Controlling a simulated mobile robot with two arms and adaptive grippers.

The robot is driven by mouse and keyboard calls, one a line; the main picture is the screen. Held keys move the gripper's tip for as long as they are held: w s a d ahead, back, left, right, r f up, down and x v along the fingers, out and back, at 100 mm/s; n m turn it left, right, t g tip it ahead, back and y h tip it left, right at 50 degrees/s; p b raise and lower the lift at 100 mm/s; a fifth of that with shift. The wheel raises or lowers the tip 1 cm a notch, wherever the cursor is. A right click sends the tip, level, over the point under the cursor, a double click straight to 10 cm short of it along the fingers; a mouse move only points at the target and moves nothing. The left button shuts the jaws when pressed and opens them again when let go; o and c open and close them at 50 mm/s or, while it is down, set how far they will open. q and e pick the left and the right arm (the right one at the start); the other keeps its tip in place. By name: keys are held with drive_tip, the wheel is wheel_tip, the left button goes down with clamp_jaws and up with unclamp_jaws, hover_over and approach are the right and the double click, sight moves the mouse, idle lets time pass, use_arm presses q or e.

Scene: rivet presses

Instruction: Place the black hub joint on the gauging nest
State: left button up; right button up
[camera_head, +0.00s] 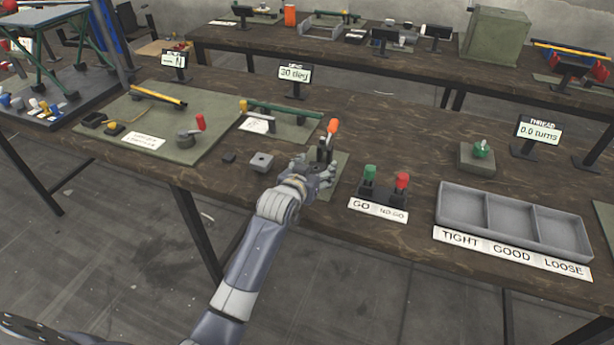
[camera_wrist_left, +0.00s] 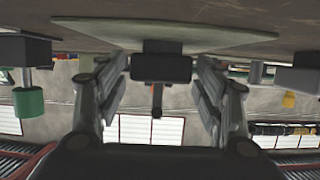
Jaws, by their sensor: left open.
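A black block with an upright orange-tipped lever (camera_head: 325,151), which looks like the black hub joint, stands on a small green mat. My left gripper (camera_head: 322,172) is open just in front of it. In the left wrist view, which appears upside down, the black block (camera_wrist_left: 160,64) shows between the two spread fingers, with gaps on both sides. A grey square block with a hole in its top (camera_head: 262,162), possibly the gauging nest, sits to the left of the gripper and is empty. My right gripper is not in view.
Green and red GO/NO-GO gauges (camera_head: 384,190) stand close to the right of the gripper. A three-part grey tray (camera_head: 512,238) is farther right. A display (camera_head: 295,75) stands behind.

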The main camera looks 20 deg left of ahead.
use_arm(q)
drive_tip(key=v, duration=1.1)
drive_tip(key=shift+s, duration=0.2)
drive_tip(key=s+f+m+g, duration=0.1)
drive_tip(key=s+f+g, duration=0.3)
drive_tip(key=s, duration=0.6)
drive_tip(key=s+f+g, duration=0.3)
drive_tip(key=s+f, duration=0.3)
drive_tip(key=s, duration=0.4)
drive_tip(key=s+f+m+g, duration=0.1)
drive_tip(key=s+f+g, duration=0.3)
drive_tip(key=s, duration=0.6)
wheel_tip(320, 180, down, 28)
drive_tip(key=s, duration=0.2)
drive_tip(key=s+a+f+g, duration=0.2)
drive_tip(key=s+a+f, duration=0.1)
drive_tip(key=s+f, duration=1.2)
drive_tip(key=shift+s+a, duration=0.15)
drive_tip(key=shift+s, duration=0.9)
